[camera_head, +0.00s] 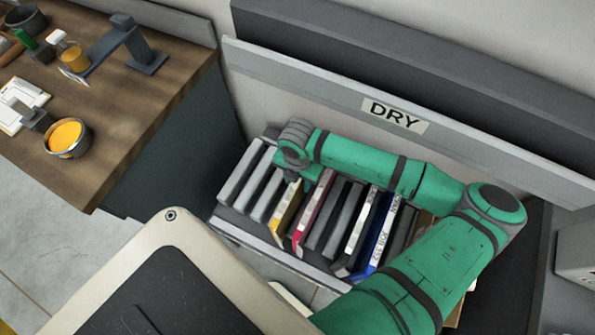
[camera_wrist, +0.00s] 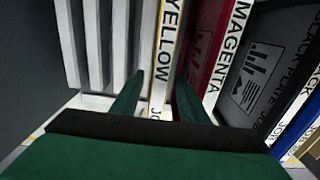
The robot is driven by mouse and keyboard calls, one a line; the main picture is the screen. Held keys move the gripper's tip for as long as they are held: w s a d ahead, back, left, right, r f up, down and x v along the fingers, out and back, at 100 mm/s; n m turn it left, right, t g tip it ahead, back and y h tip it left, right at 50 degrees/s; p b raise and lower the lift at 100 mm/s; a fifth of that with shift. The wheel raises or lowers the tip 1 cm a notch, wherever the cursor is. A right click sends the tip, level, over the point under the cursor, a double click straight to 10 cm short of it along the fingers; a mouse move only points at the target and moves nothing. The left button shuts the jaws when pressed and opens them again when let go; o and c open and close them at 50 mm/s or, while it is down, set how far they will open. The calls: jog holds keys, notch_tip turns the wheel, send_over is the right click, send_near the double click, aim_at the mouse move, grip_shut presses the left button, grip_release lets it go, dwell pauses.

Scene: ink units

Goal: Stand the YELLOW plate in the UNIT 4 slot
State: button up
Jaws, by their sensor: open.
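The yellow plate (camera_head: 286,212) stands upright in the rack (camera_head: 265,246) under the DRY sign. Its white edge, lettered YELLOW, also shows in the wrist view (camera_wrist: 170,32). My gripper (camera_wrist: 159,88) is open, its two green fingers on either side of the yellow plate's lower edge. I cannot tell whether either finger touches it. In the head view my wrist covers the upper part of the plate. No slot marked UNIT 4 is in view.
A magenta plate (camera_wrist: 222,55) stands close to the right of the yellow one. Black and blue (camera_head: 378,236) plates stand further right; grey dividers (camera_wrist: 97,40) stand to the left. A wooden bench (camera_head: 125,130) holds an ink tin (camera_head: 66,137) and tools.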

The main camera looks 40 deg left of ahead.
notch_tip(320, 180, up, 11)
jog(key=shift+a+f, duration=0.1)
jog(key=shift+f, duration=0.1)
jog(key=shift+r, duration=0.1)
dwell(0.4)
notch_tip(320, 180, up, 5)
jog(key=shift+w+f, duration=0.1)
dwell(0.4)
dwell(0.4)
